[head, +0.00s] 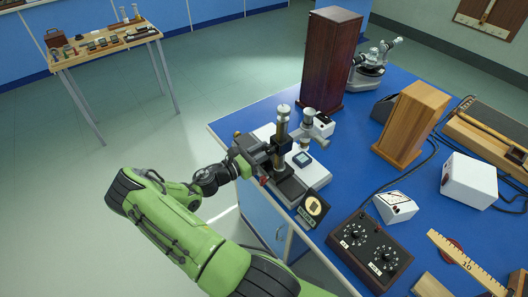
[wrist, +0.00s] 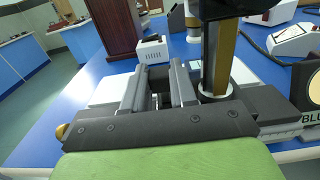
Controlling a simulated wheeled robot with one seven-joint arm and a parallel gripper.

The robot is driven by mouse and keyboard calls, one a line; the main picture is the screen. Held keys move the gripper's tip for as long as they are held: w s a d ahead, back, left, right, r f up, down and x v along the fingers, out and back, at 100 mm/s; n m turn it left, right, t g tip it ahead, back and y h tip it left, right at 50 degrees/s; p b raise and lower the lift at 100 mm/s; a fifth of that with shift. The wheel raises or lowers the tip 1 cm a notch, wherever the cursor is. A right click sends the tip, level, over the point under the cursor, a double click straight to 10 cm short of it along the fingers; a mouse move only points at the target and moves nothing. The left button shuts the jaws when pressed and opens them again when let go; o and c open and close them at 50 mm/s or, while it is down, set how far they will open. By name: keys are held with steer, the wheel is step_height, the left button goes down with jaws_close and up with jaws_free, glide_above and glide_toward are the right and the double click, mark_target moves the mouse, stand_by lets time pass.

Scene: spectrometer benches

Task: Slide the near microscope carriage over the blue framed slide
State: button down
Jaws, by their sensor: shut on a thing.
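The near microscope carriage (head: 281,134), with a brass and black upright tube, stands on a rail at the bench's left edge. Its column (wrist: 220,55) rises just right of my fingers in the wrist view. My gripper (head: 262,158) reaches in from the left and is shut on the carriage's side; its fingers (wrist: 157,88) hide the gripped part.
A second microscope head (head: 308,120) stands just behind. A sign reading BLUE (head: 312,207) stands at the rail's near end. A dark wooden cabinet (head: 331,60), a lighter wooden block (head: 411,125) and a dial box (head: 369,250) stand on the blue bench.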

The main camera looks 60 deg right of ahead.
steer(key=c, duration=1.3)
jaws_free()
steer(key=shift+r, duration=0.1)
steer(key=o, duration=0.4)
steer(key=shift+s, duration=0.3)
steer(key=shift+w, duration=0.1)
steer(key=shift+w+a, duration=0.25)
steer(key=shift+a, duration=0.1)
steer(key=v, duration=1.5)
